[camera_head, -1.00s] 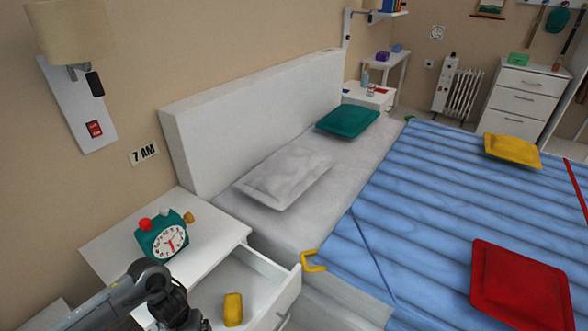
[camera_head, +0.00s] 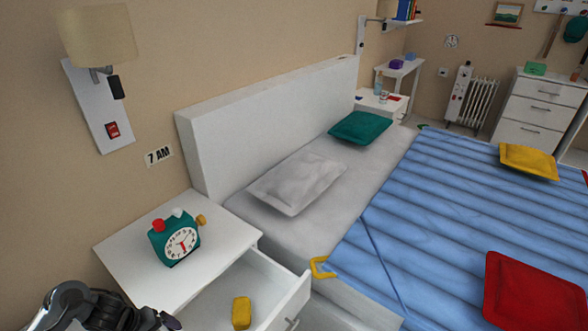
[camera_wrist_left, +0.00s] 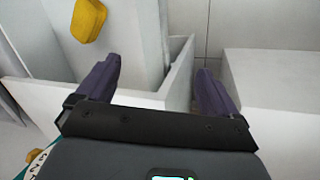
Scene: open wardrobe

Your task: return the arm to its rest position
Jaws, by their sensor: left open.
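My left arm comes in at the bottom left of the head view, low beside the front of the white nightstand (camera_head: 125,250). My left gripper (camera_head: 170,322) is only partly in that view, at the bottom edge. In the left wrist view the two purple fingers of the left gripper (camera_wrist_left: 158,68) stand wide apart with nothing between them. The open drawer (camera_head: 300,290) lies beyond the fingers and holds a yellow block (camera_head: 241,313). The right gripper is not in view.
A teal alarm clock (camera_head: 175,238) stands on the nightstand. The bed with a blue striped cover (camera_head: 430,220) fills the right side, with a yellow handle (camera_head: 320,267) near the drawer. A lamp (camera_head: 97,40) hangs on the wall.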

